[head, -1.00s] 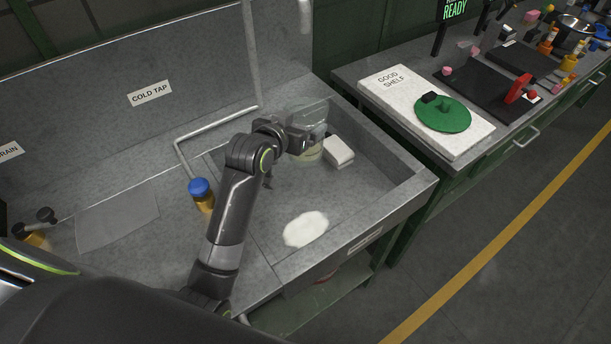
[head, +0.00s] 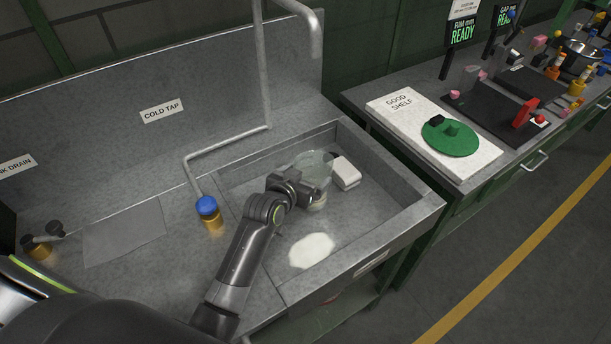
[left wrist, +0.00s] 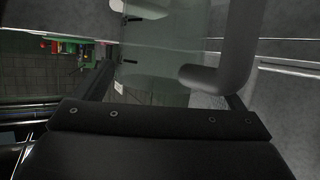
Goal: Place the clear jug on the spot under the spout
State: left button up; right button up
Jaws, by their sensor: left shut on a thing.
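The clear jug (head: 315,165) is in or over the grey sink basin, beside a white block. My left gripper (head: 312,190) is shut on it from the left, and its fingers hide part of the jug. I cannot tell whether the jug's base touches the basin floor. In the left wrist view the see-through jug wall (left wrist: 165,65) fills the space between the fingers. The spout (head: 316,38) hangs from a grey pipe at the top of the head view. A white rounded patch (head: 312,250) lies on the basin floor, nearer the front than the jug. My right gripper is not in view.
The white block (head: 345,172) sits close to the jug's right. A blue-topped brass knob (head: 208,212) stands left of the basin (head: 405,212). Basin walls rise around it. A shelf board (head: 478,165) with a green lid lies right. The basin's front right floor is clear.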

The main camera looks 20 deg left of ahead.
pick_arm(q)
jog(key=o, duration=1.2)
jog(key=shift+f, duration=0.1)
jog(key=b+v, duration=0.1)
jog(key=v, duration=1.1)
jog(key=shift+d, duration=0.1)
jog(key=shift+s, duration=0.1)
